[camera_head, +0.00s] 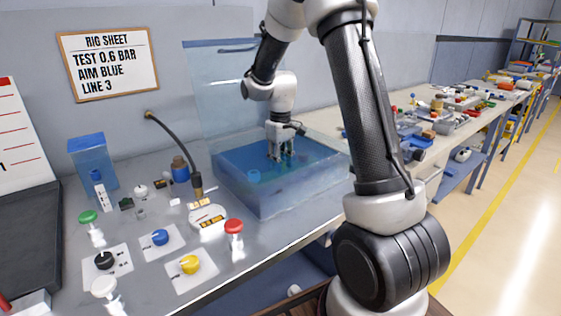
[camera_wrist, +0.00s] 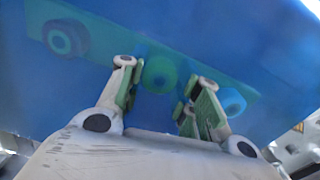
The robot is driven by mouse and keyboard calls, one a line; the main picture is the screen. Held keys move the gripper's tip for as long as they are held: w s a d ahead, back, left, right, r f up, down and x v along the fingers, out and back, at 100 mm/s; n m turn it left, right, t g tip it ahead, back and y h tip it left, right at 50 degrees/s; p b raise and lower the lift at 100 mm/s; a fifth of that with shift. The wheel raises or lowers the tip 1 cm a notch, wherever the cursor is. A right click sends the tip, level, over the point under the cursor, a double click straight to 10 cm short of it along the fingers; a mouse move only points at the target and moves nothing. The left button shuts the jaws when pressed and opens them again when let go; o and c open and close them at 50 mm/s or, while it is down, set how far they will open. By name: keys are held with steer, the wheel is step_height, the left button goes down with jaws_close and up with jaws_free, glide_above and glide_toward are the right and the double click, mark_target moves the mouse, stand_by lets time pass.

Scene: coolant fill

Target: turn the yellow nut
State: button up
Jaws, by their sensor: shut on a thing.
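My gripper (camera_head: 280,156) points down into the clear tank of blue liquid (camera_head: 262,200) in the head view. In the wrist view, the two fingers of my gripper (camera_wrist: 164,80) stand on either side of a round nut (camera_wrist: 159,73), shut on it. The nut looks green through the blue; I take it as the yellow nut. It sits on a long bar (camera_wrist: 105,50) that also looks green. A dark ring (camera_wrist: 64,38) is on the bar's left part and a bright blue ring (camera_wrist: 231,102) is right of my gripper. The nut is hidden in the head view.
The tank walls surround my gripper. Left of the tank are a yellow knob (camera_head: 190,264), a blue knob (camera_head: 160,237), a red button (camera_head: 234,227), a green button (camera_head: 88,217) and a black hose (camera_head: 178,137). A cluttered bench (camera_head: 465,115) runs off to the right.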

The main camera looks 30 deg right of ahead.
steer(key=m, duration=0.4)
steer(key=shift+m, duration=0.3)
stand_by(0.3)
steer(key=o, duration=1)
steer(key=shift+o, duration=0.2)
step_height(320, 180, up, 12)
